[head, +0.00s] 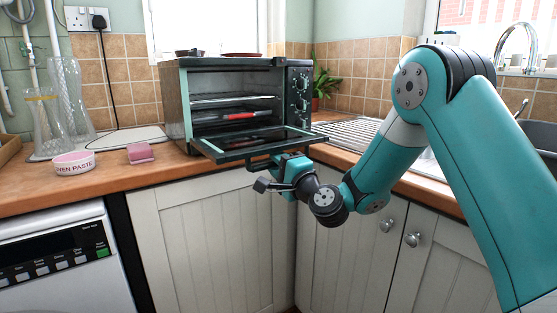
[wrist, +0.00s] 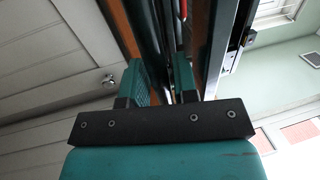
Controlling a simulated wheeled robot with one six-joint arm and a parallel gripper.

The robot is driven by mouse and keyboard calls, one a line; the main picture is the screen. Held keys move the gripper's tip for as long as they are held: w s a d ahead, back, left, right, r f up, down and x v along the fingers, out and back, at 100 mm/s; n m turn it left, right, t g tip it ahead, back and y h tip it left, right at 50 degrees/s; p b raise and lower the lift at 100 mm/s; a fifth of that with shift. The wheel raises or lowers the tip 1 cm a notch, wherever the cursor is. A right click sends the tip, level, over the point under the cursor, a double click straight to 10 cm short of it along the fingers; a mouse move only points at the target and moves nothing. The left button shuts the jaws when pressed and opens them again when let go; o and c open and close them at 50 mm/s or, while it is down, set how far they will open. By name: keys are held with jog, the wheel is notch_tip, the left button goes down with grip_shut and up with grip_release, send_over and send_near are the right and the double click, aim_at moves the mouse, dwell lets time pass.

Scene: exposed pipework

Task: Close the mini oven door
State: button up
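The mini oven (head: 235,95) stands on the wooden counter. Its glass door (head: 262,143) is hinged down and lies open, nearly level, sticking out over the counter's front edge. My gripper (head: 264,175) is at the front edge of the door, just below it. In the wrist view, my gripper's two teal fingers (wrist: 160,82) stand apart, with a dark strip of the door (wrist: 165,40) showing between and beyond them. I cannot tell whether the fingers touch the door or its handle. Inside the oven are wire racks and a red-handled item (head: 238,116).
A pink-lettered bowl (head: 74,163), a pink block (head: 140,153) and glass vases (head: 68,100) stand left of the oven. Small dishes (head: 240,55) sit on top. A ribbed drainer (head: 350,133) and a sink lie to the right. White cupboards (head: 215,240) are below the counter.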

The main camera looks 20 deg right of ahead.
grip_shut()
jog(key=shift+r, duration=0.1)
